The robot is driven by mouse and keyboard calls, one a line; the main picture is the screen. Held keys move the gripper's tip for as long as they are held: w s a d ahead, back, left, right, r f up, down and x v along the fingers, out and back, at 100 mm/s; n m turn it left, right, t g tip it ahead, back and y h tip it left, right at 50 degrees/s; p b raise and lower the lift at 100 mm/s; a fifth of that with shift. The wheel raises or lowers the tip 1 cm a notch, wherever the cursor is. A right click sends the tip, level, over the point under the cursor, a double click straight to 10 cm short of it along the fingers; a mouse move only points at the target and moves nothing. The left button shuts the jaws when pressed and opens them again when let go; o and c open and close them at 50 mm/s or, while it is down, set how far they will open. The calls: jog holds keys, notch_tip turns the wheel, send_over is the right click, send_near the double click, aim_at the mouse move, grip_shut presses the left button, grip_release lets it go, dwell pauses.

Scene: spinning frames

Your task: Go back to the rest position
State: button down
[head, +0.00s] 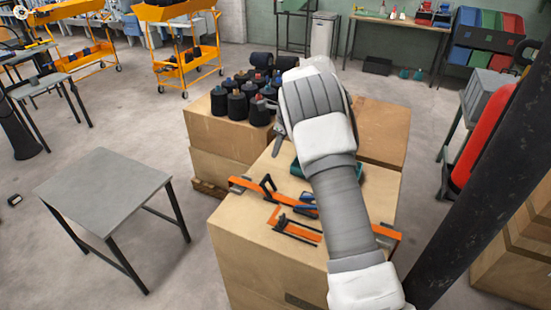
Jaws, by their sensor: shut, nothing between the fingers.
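My white and grey arm reaches up from the lower right over the wooden boxes. My gripper (279,141) shows only in part, as a grey tip at the left of the arm's far end. It is shut and empty, above the front wooden box (245,252) and close to the dark spools (237,106). The arm hides the rest of it.
Orange clamps (297,228) and a teal case (297,168) lie on the front box, partly behind my arm. A grey table (103,190) stands left. A dark post (470,200) and a red cylinder (487,140) stand close on the right. Floor between table and boxes is clear.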

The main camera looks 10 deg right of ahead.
jog(key=shift+r, duration=0.1)
jog(key=s+d+r+n+t, duration=0.2)
jog(key=s+r+n, duration=0.9)
jog(key=s+r, duration=0.9)
jog(key=s+d+n+t+h, duration=0.1)
jog(key=s+n+t+h, duration=0.1)
jog(key=s+n, duration=1.1)
jog(key=s, duration=1)
jog(key=shift+r+n, duration=0.3)
jog(key=shift+n, duration=0.1)
